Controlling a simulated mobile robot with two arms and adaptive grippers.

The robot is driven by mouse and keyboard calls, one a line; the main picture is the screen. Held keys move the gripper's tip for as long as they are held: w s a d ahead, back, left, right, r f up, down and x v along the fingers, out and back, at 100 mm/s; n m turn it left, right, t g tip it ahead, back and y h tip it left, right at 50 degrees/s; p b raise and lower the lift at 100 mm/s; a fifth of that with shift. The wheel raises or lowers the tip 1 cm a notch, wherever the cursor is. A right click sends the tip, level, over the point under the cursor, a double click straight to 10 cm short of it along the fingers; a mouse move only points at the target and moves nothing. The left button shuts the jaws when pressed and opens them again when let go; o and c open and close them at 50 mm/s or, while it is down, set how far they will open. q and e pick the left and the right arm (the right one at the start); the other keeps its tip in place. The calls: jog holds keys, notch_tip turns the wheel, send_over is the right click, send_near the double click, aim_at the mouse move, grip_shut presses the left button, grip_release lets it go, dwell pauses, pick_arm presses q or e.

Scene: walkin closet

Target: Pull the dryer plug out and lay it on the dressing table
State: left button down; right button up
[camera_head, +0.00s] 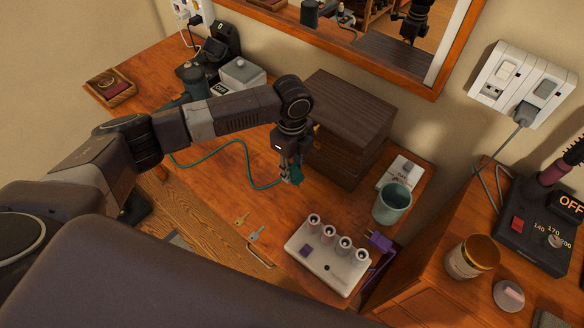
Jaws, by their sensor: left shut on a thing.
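My left gripper (288,172) is shut on the teal dryer plug (298,175), low over the middle of the dressing table (212,185), in front of a dark wooden box. The fingers partly hide the plug; I cannot tell whether it touches the tabletop. Its teal cord (238,142) runs in loose curves over the table to the left, passing behind my arm. A teal and dark dryer (191,77) stands at the back left, partly hidden by my arm. My right gripper is not in view.
The wooden box (350,118) stands close right of my gripper. A teal cup (392,203), a white roller tray (328,257) and a purple plug (380,240) are at the right. A wall socket (520,84) holds a grey plug.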

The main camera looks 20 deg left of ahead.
pick_arm(q)
jog(key=shift+f, duration=0.5)
jog(key=shift+f+b, duration=0.65)
jog(key=shift+f, duration=0.5)
jog(key=c, duration=1.5)
grip_release()
jog(key=shift+r, duration=0.1)
notch_tip(320, 180, up, 12)
jog(key=shift+f, duration=0.1)
jog(key=shift+s+f, duration=0.1)
